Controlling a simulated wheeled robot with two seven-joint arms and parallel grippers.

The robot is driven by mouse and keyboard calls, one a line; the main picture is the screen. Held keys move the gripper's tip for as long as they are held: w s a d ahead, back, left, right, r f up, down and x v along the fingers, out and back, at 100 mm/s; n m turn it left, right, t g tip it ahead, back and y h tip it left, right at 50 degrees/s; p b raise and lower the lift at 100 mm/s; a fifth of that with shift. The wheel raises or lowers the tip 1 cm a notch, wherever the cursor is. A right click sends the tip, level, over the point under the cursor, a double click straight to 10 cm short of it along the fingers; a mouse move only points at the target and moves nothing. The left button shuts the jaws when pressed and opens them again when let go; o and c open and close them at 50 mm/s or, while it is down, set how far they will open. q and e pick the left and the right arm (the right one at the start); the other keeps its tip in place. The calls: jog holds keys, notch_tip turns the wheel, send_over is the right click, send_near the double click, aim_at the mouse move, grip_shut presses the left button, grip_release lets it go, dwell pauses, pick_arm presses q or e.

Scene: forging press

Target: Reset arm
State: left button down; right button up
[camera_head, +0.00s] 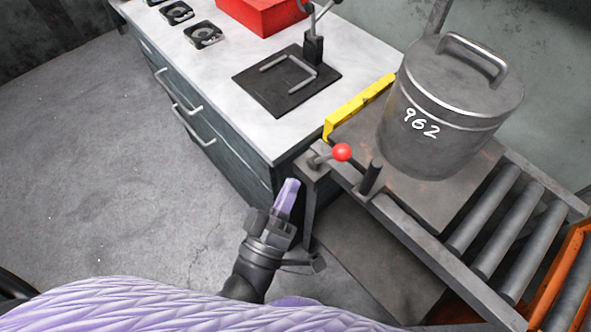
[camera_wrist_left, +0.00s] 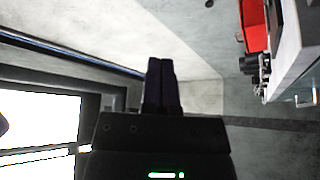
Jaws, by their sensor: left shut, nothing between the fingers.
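My left gripper (camera_head: 289,190) is low in the middle of the head view, in front of the cabinet and left of the roller stand. Its pale purple fingers are together with nothing between them. In the left wrist view the closed fingers (camera_wrist_left: 161,82) point up the picture towards a bare grey wall, touching nothing. My right gripper shows in neither view.
A grey lidded canister (camera_head: 440,110) marked 962 stands on a plate by the rollers (camera_head: 490,215). A red-knobbed lever (camera_head: 341,152) sticks out near my left gripper. A white-topped cabinet (camera_head: 215,75) holds a red box (camera_head: 262,14) and a black fixture plate (camera_head: 262,88). Floor at left is clear.

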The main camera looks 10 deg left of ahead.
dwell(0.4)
pick_arm(q)
jog(key=s+a+f+m+g+y, duration=0.15)
jog(key=f+g, duration=0.25)
jog(key=f, duration=0.4)
jog(key=s+a+f+m+g, duration=0.2)
jog(key=s+f+m+g, duration=0.1)
jog(key=f, duration=0.6)
jog(key=s+a+f+m+g+y, duration=0.15)
jog(key=f+g, duration=0.25)
jog(key=f, duration=0.4)
jog(key=s+a+f+m+g+y, duration=0.1)
jog(key=s+a+f+g, duration=0.2)
jog(key=s, duration=0.7)
jog(key=s+a+f+m+g+y, duration=0.1)
jog(key=s+a+f+g, duration=0.3)
jog(key=s, duration=0.6)
notch_tip(320, 180, down, 3)
jog(key=m+g, duration=0.1)
jog(key=g, duration=0.1)
jog(key=shift+a+f+m+g+y, duration=0.2)
jog(key=shift+m+g+y, duration=0.1)
jog(key=shift+y, duration=0.1)
